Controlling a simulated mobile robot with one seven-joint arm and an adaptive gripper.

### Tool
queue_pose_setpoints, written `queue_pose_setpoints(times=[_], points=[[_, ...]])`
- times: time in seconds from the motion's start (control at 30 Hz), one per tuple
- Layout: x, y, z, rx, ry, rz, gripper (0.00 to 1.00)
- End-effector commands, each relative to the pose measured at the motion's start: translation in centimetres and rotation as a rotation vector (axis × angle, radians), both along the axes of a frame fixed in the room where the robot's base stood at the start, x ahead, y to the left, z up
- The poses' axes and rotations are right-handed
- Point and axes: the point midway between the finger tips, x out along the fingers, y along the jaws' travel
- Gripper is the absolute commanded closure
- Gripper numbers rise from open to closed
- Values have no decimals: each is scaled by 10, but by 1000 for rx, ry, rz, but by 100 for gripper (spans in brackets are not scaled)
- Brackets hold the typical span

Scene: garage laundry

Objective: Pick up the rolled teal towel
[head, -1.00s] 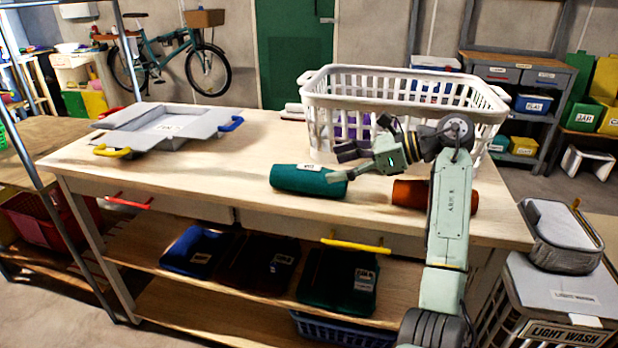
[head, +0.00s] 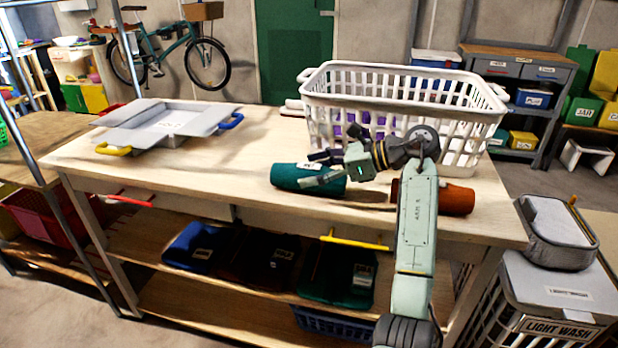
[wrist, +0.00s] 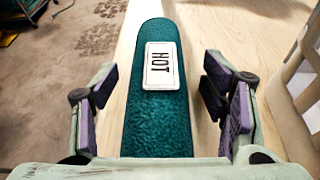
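The rolled teal towel (head: 291,177) lies on the wooden table's top near its front edge. In the wrist view the towel (wrist: 155,112) runs lengthwise between my fingers, with a white label reading HOT (wrist: 161,66) on its upper side. My gripper (head: 322,169) is at the towel's right end in the head view, and its fingers hide part of that end. In the wrist view my gripper (wrist: 160,105) is open, one finger on each side of the towel, with a visible gap on both sides.
An orange-brown roll (head: 455,198) lies right of the towel, partly behind my arm. A white laundry basket (head: 400,84) stands close behind. A grey open box (head: 190,115) with yellow and blue handles is at the left. Bare tabletop (head: 225,165) lies between.

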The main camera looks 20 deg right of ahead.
Motion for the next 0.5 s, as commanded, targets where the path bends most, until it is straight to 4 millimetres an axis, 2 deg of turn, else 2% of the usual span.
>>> queue_pose_setpoints(times=[0.07, 0.5], points=[[0, 0, 0, 0, 0, 0, 41], [0, 0, 0, 0, 0, 0, 70]])
